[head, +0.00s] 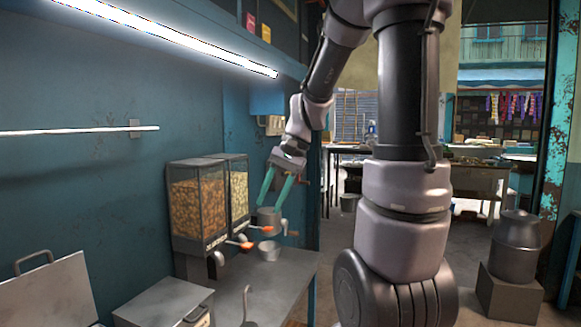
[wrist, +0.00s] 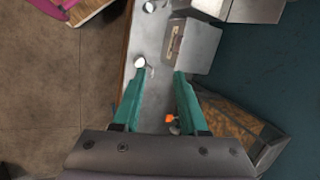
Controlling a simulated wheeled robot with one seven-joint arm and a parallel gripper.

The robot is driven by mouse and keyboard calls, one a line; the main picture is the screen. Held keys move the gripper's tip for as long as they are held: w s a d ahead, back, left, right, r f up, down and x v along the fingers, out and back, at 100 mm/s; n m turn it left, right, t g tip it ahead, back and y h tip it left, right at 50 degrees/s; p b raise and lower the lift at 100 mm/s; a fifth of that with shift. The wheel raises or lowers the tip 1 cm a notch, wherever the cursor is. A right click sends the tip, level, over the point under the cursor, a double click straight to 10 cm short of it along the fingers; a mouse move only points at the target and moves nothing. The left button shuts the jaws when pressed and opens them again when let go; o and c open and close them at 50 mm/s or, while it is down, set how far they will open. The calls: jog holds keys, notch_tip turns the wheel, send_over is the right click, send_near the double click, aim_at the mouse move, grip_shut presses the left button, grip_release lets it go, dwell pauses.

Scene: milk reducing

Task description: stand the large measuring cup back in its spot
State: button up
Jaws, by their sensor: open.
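My gripper (head: 272,206), with its two teal fingers spread and nothing between them, points down above the far end of the grey counter (head: 285,272). In the wrist view my gripper (wrist: 159,74) is open over the counter, and a small round cup (wrist: 139,62) with a handle shows by the left fingertip. I cannot tell for certain which cup is the large measuring cup.
Two clear dispensers (head: 205,205) with orange levers (head: 246,245) stand against the blue wall, left of my gripper. A lidded metal box (head: 164,303) and a curved handle (head: 245,303) are nearer on the counter. Open floor lies to the right, with a dark pot (head: 517,240) on a block.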

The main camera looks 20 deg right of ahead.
jog(key=s+r+n+t+h, duration=0.2)
jog(key=s+r+t, duration=0.3)
jog(key=s+r, duration=0.4)
jog(key=shift+s+d+r+n+t+h, duration=0.2)
jog(key=shift+s+n+t+h, duration=0.15)
jog(key=shift+s, duration=0.65)
